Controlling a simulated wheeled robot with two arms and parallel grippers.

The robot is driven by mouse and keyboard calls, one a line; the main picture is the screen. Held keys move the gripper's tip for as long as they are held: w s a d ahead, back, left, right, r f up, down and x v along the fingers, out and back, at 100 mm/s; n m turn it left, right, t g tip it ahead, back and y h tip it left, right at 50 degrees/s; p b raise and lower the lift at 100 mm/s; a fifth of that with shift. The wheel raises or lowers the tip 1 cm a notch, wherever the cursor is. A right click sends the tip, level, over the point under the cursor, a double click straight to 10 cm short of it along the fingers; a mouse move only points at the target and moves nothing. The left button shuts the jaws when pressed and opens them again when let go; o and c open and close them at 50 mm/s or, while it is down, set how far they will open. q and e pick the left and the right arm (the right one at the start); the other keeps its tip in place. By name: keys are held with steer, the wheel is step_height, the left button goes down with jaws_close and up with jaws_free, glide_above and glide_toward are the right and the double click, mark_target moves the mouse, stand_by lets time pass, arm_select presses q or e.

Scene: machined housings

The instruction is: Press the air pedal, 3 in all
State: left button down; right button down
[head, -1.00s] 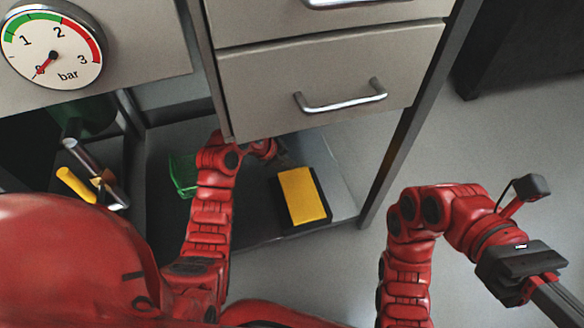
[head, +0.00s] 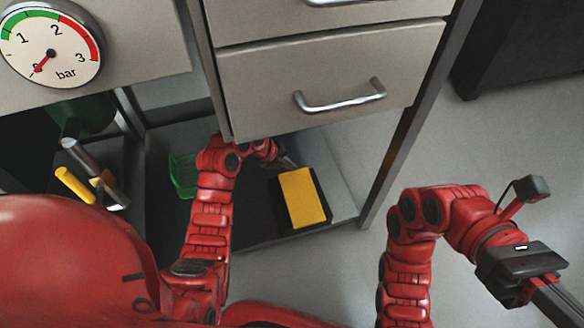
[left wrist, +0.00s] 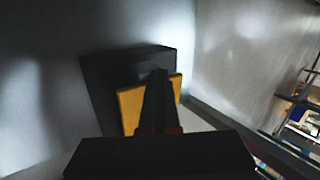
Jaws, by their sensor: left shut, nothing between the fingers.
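The air pedal is a yellow plate (head: 303,198) on a black base, lying on the low shelf under the drawers. In the left wrist view the yellow plate (left wrist: 131,108) shows behind my fingers, with its black base around it. My left gripper (head: 287,160) is shut and empty at the pedal's far left corner; I cannot tell whether it touches the plate. The shut fingers also show in the left wrist view (left wrist: 157,95). The gauge (head: 50,45) at upper left has its red needle near 0 bar. My right gripper (head: 548,292) is away to the right, its fingertips out of frame.
A grey drawer cabinet (head: 330,75) with metal handles hangs above the shelf (head: 250,228). A metal leg (head: 395,150) stands right of the pedal. A green basket (head: 183,175) and handled tools (head: 75,186) lie left. Open floor is at right.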

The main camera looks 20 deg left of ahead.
arm_select(q)
steer(key=shift+s+d+f, duration=0.15)
steer(key=shift+s+f, duration=0.1)
steer(key=shift+f, duration=0.05)
steer(key=shift+w+a+r, duration=0.15)
steer(key=shift+w+r, duration=0.15)
steer(key=shift+r, duration=0.25)
steer(key=shift+w+a+r, duration=0.1)
steer(key=shift+w+r, duration=0.15)
steer(key=shift+r, duration=0.3)
steer(key=shift+a, duration=0.1)
steer(key=shift+w+r, duration=0.1)
steer(key=shift+r, duration=0.05)
steer(key=shift+w+a+r+b, duration=0.15)
steer(key=shift+w+a+r, duration=0.15)
steer(key=shift+r, duration=0.4)
steer(key=shift+w+a+r+b, duration=0.2)
steer(key=shift+w+r, duration=0.2)
steer(key=shift+r, duration=0.3)
steer(key=shift+w+a+r+b, duration=0.1)
steer(key=shift+w+a+r, duration=0.2)
steer(key=shift+r, duration=0.4)
